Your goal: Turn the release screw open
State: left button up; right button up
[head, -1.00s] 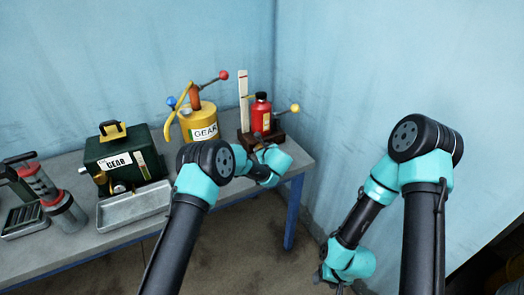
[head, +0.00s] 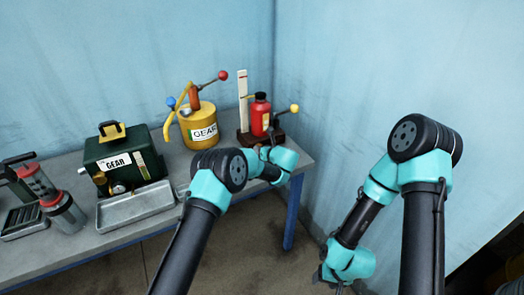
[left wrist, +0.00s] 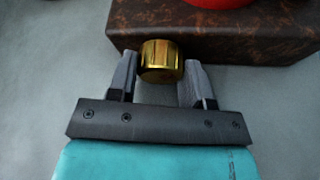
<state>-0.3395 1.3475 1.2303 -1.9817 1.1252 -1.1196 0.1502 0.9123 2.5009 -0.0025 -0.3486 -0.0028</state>
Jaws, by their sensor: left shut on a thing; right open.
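The release screw (left wrist: 161,52) is a ribbed brass knob at the front side of a dark brown base (left wrist: 232,45), seen in the left wrist view. My left gripper (left wrist: 160,66) has its two fingers on either side of the knob and is shut on it. In the head view the brown base (head: 244,139) carries a red bottle (head: 260,116) and a white upright scale; my left wrist hides the knob there. My right gripper (head: 333,277) is open, low and away from the table, partly hidden by its own arm.
A yellow GEAR can (head: 198,128) with a red-knobbed lever stands left of the base. A dark green GEAR box (head: 122,160), a grey metal tray (head: 137,207) and a red-and-grey cylinder device (head: 62,210) are farther left on the grey table (head: 90,245). Blue walls close off the back and right.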

pick_arm(q)
jog(key=o, duration=0.9)
jog(key=v, duration=1.7)
jog(key=shift+s+d, duration=0.1)
jog(key=shift+s, duration=0.1)
